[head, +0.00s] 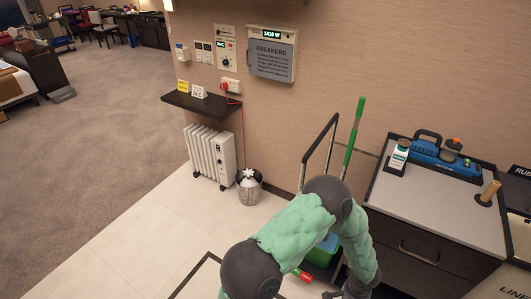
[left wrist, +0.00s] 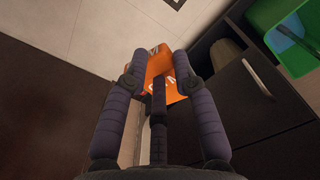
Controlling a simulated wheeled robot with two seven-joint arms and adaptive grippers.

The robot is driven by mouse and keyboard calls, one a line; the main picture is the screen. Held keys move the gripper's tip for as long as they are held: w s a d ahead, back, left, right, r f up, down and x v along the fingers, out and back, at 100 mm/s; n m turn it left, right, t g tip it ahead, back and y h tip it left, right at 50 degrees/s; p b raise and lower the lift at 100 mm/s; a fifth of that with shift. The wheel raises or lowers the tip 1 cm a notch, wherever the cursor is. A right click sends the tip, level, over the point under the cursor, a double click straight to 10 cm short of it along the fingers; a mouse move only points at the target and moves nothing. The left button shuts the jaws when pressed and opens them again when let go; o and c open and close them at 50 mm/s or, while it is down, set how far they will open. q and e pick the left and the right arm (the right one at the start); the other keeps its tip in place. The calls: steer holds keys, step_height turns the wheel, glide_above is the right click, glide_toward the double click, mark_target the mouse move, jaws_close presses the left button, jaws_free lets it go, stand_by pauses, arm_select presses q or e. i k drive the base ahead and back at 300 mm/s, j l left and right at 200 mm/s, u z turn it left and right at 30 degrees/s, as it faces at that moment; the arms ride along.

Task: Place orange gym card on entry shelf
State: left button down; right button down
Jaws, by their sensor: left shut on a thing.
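The orange gym card (left wrist: 160,63) is between the fingers of my left gripper (left wrist: 158,84) in the left wrist view. Pale lettering shows on it, partly hidden by the fingers. The gripper is shut on it. In the head view my green left arm bends over the lower middle, its hand partly cut off at the bottom edge; the card cannot be made out there. The dark entry shelf (head: 220,107) is on the wall at left, well away from the gripper. A yellow tag and a white tag stand on its left part. My right gripper is not in view.
A white radiator (head: 208,155) and a bin (head: 249,187) stand below and beside the shelf. A trolley with a green-handled tool (head: 354,135) is behind my arm. A drawer counter (head: 425,205) is at right. Pale floor at left is clear.

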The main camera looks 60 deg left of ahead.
mark_target(206, 107)
steer(key=j+u, duration=0.35)
steer(key=i+j+u, duration=0.1)
steer(key=u, duration=0.25)
steer(key=i+j+u, duration=0.1)
steer(key=u, duration=0.25)
steer(key=i+j, duration=0.25)
steer(key=j, duration=0.15)
steer(key=i+j, duration=0.25)
steer(key=j, duration=0.2)
steer(key=i+j, duration=0.25)
steer(key=j, duration=0.15)
steer(key=i+j, duration=0.25)
steer(key=j, duration=0.15)
steer(key=i+j, duration=0.25)
steer(key=j, duration=0.15)
steer(key=i+j, duration=0.25)
steer(key=j, duration=0.2)
